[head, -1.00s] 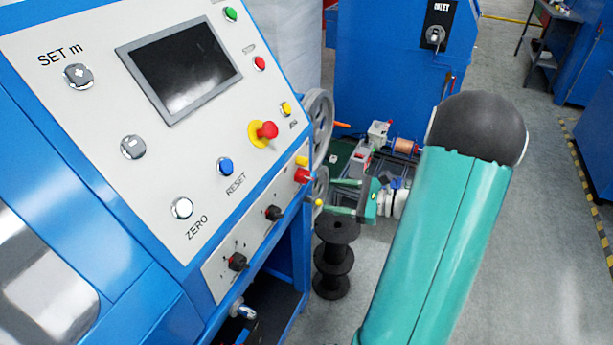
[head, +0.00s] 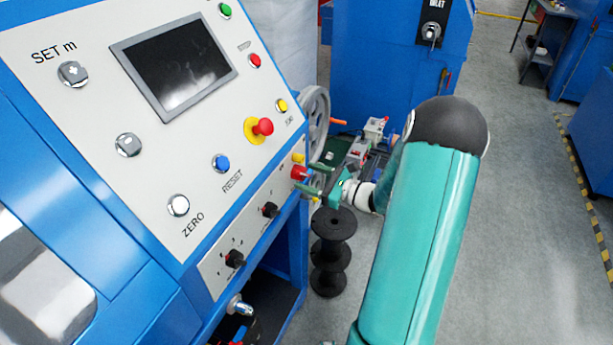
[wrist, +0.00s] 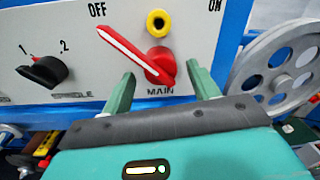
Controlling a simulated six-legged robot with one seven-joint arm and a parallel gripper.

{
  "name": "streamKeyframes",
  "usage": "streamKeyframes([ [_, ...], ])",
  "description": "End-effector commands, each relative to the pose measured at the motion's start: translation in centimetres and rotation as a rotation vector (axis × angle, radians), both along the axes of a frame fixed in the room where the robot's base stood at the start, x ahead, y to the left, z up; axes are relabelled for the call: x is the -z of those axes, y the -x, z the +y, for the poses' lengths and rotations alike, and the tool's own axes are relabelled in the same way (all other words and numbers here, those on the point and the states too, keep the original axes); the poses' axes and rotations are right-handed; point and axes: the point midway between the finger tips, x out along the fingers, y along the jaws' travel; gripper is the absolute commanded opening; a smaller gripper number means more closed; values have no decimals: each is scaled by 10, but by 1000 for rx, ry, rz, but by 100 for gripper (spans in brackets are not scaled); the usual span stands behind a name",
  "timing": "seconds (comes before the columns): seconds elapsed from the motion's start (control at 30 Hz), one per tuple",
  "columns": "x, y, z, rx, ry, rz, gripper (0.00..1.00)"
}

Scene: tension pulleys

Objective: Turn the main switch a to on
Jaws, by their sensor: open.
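The main switch is a red rotary handle with a white stripe (wrist: 137,55), above the label MAIN. Its pointer slants up and left toward the word OFF; the word ON is at the upper right. In the head view the switch (head: 299,173) is at the right end of the lower panel strip. My gripper (wrist: 160,72) is open, with one green finger on each side of the switch's round base. Contact cannot be told. In the head view my gripper (head: 312,179) is at the panel's right edge, close to the switch.
A yellow ring fitting (wrist: 158,23) sits just above the switch. A black selector (wrist: 43,72) is to its left, and a grey pulley wheel (wrist: 280,70) to its right. A red emergency button (head: 263,127) stands out above. Black spools (head: 332,250) stand on the floor below.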

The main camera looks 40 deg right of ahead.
Motion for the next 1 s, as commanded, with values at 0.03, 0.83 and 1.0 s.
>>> streamKeyframes([
  [0.03,0,-5,3,-1,0,0,60],
  [0.83,0,-13,7,1,-1,1,0],
  [1.0,0,-13,7,1,-15,10,0],
])
